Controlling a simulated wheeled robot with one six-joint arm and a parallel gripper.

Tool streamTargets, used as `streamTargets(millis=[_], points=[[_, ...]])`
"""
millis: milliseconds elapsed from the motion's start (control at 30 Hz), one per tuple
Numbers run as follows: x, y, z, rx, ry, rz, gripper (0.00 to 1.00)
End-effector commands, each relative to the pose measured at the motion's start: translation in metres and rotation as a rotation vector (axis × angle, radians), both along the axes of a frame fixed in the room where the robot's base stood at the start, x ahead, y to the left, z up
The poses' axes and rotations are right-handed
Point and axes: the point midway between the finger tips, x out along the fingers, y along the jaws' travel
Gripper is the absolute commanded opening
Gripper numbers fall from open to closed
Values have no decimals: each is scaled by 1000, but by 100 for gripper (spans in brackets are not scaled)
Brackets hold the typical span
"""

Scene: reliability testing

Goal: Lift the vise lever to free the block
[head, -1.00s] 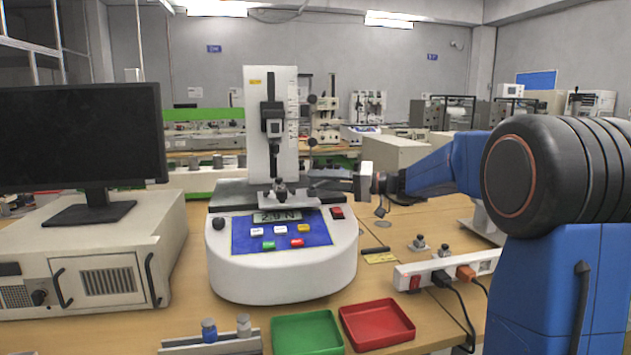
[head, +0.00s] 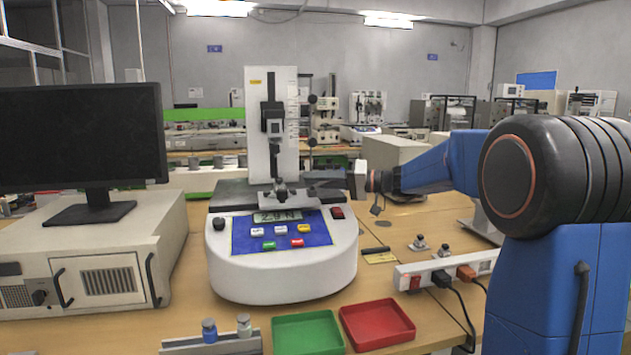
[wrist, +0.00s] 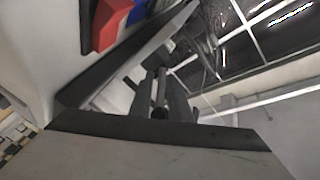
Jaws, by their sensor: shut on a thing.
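The test machine (head: 281,268) stands on the bench in the head view, with a white column, a black gauge (head: 274,122) and a display showing about 2.9 N. The small vise (head: 283,198) sits on its deck below the gauge. My gripper (head: 312,178) reaches in from the right at the vise's right side. Its dark fingers are shut on what appears to be the vise lever, mostly hidden by them. In the wrist view my dark fingers frame a grey rod with a dark round end (wrist: 160,112). The block cannot be made out clearly.
A monitor (head: 80,135) on a beige instrument (head: 95,262) stands at left. Green (head: 306,335) and red (head: 377,326) trays lie in front. A power strip (head: 445,272) with cables and small weights are at right.

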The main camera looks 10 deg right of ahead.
Motion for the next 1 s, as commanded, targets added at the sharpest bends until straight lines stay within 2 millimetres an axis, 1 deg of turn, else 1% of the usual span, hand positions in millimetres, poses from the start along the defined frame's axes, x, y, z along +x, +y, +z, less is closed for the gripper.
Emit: streamTargets(millis=[267,667,1000], points=[[0,3,4,-156,-3,-1,0],[0,13,8,-526,-6,0,0],[0,20,7,-823,-5,2,0]])
